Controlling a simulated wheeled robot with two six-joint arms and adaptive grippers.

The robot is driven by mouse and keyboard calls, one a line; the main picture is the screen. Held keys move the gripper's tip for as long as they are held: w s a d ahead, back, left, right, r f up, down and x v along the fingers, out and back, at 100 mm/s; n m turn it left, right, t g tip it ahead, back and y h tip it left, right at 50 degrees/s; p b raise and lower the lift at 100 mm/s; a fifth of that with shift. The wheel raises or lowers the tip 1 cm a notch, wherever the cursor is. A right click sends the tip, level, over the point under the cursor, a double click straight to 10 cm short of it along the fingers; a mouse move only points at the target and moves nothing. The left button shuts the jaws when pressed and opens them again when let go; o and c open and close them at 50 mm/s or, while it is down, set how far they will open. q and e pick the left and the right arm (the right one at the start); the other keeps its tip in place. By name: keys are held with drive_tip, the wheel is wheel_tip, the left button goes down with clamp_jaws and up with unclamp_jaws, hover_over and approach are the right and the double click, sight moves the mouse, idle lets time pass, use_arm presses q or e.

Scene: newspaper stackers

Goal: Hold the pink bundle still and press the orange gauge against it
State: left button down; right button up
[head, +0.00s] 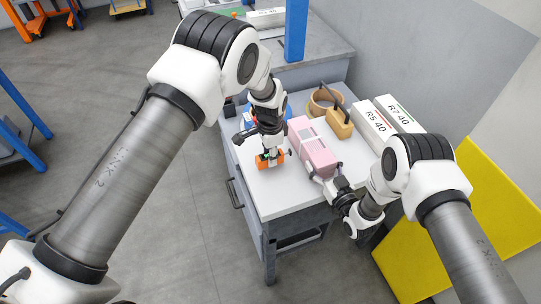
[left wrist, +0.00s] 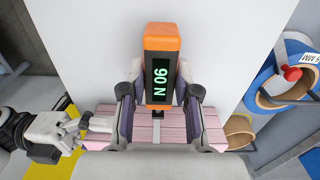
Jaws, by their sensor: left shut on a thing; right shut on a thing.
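The pink bundle (head: 315,150) lies on the light grey worktop, with a pale band across it. My right gripper (head: 326,174) is shut on its near end; in the left wrist view this gripper (left wrist: 98,124) is at the bundle's left end. My left gripper (head: 271,153) is shut on the orange gauge (head: 263,162), just left of the bundle. The left wrist view shows the gauge (left wrist: 160,40) between the fingers, with green characters on a dark display. Its thin tip (left wrist: 157,127) points at the bundle; I cannot tell whether they touch.
White bundles marked R5 40 (head: 373,128) and R7 40 (head: 401,112) lie right of the pink one. A tan block with a dark handle (head: 340,124) and a tape roll (head: 318,101) stand behind. A blue reel (left wrist: 268,78) is near my left gripper. The worktop's front left is clear.

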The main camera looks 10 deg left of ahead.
use_arm(q)
drive_tip(key=shift+r, duration=3.15)
use_arm(e)
drive_tip(key=o, duration=1.9)
drive_tip(key=shift+d, duration=0.1)
drive_tip(key=v, duration=1.2)
